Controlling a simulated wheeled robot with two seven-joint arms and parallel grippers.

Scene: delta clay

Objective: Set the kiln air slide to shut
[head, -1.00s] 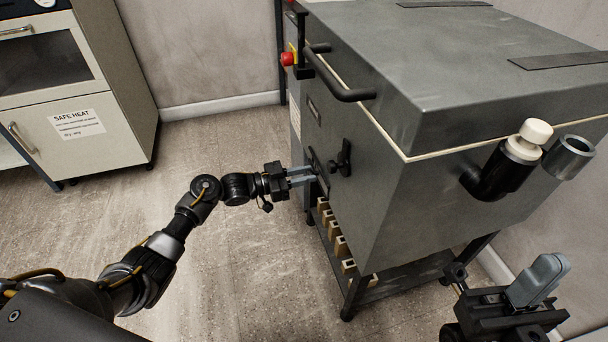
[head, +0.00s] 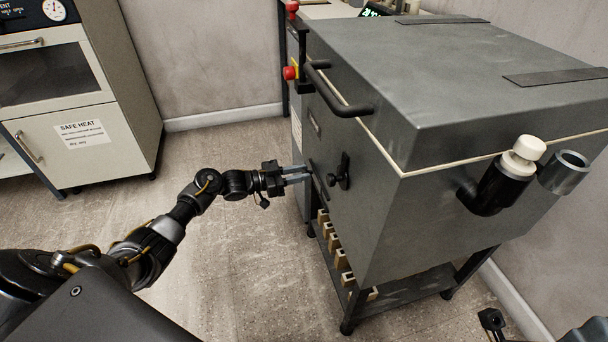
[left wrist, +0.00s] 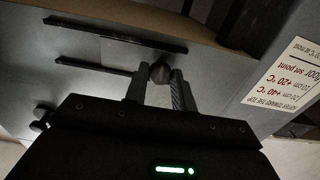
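The kiln (head: 375,200) is a large grey box on a dark stand, right of centre in the head view. My left gripper (head: 305,174) is at its front face, low down, left of a black latch-like handle (head: 339,172). In the left wrist view a round black knob (left wrist: 160,72) sits between the fingertips of my left gripper (left wrist: 160,83), which appear to touch both sides. Two dark parallel rails (left wrist: 115,33) run beside the knob. The slide's position along them is hard to tell. Only edges of my right gripper show at the lower right; its fingertips are unclear.
A printed notch label (left wrist: 296,75) is on a panel beside the slide. Several small tan blocks (head: 333,245) line the stand under the kiln. A pipe with a white cap (head: 523,155) sticks out at right. A cabinet (head: 85,140) stands at left; the floor between is clear.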

